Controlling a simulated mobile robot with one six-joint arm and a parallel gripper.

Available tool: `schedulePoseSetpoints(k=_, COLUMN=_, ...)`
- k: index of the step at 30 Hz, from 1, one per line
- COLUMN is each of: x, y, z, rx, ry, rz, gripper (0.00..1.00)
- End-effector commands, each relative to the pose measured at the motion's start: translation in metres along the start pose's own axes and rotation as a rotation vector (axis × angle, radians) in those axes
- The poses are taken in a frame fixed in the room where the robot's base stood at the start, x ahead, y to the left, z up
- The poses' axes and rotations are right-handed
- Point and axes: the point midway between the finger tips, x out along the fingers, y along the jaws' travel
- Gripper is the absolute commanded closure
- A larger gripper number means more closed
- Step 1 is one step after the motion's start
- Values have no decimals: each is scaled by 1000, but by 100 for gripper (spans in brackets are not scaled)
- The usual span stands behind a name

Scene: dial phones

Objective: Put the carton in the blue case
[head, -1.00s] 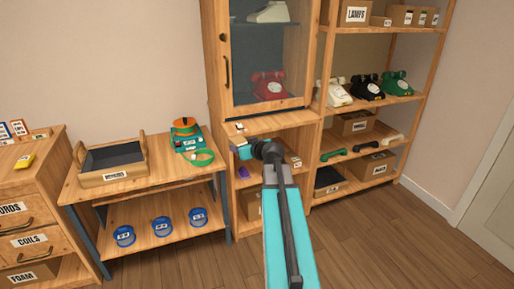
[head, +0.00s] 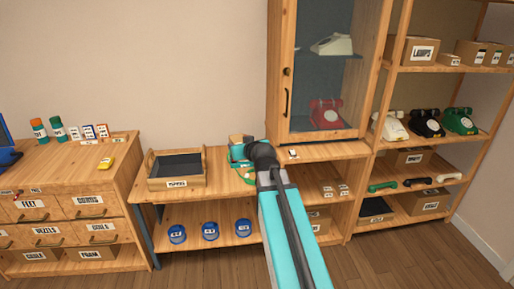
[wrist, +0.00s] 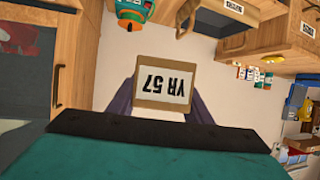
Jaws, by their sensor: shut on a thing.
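The carton (wrist: 163,84) is a small brown box with a white label reading "YR 57", upside down in the wrist view. My gripper (wrist: 161,102) is shut on it, with a dark purple finger at each side. A blue object (head: 7,154), possibly the blue case, is cut off by the left edge of the head view, on top of the drawer cabinet. Its inside cannot be made out.
The drawer cabinet (head: 72,160) bears two bottles, small cards and a yellow item (head: 105,163). A grey-lined tray (head: 177,168) stands on the workbench, with blue round tins (head: 210,229) below. The glass-door cabinet (head: 325,75) and phone shelves stand at right.

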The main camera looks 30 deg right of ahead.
Motion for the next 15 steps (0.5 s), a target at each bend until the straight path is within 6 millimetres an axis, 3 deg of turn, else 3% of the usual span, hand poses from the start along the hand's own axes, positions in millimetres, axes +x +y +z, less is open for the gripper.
schedulePoseSetpoints(k=1, x=-7, y=-14, z=-17, rx=-4, ry=2, rz=-7, gripper=83)
schedulePoseSetpoints(k=15, x=-46, y=-120, z=-103, rx=-22, ry=3, rz=-51, gripper=83)
